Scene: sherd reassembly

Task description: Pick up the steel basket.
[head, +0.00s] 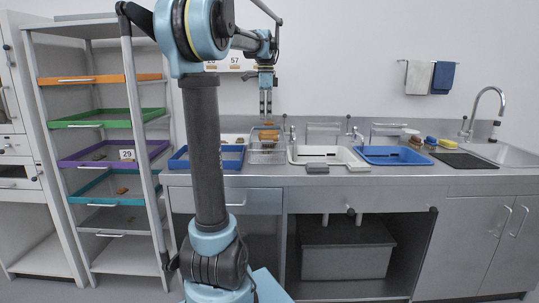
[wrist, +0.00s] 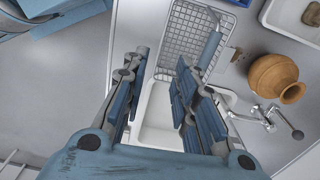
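The steel basket (head: 264,156) is a wire-mesh basket on the counter, just right of my arm in the head view. In the wrist view its mesh (wrist: 188,30) shows at the top, beyond the fingertips, with a blue-grey bar along its right side. My gripper (head: 266,116) points down above the basket in the head view. In the wrist view my gripper (wrist: 161,58) has its two fingers apart with nothing between them. The fingers hide part of the basket's near side. The gripper appears apart from the basket.
A brown pot (wrist: 272,74) and a tap (wrist: 262,118) are close on the right in the wrist view. A shelf rack (head: 140,165) stands left.

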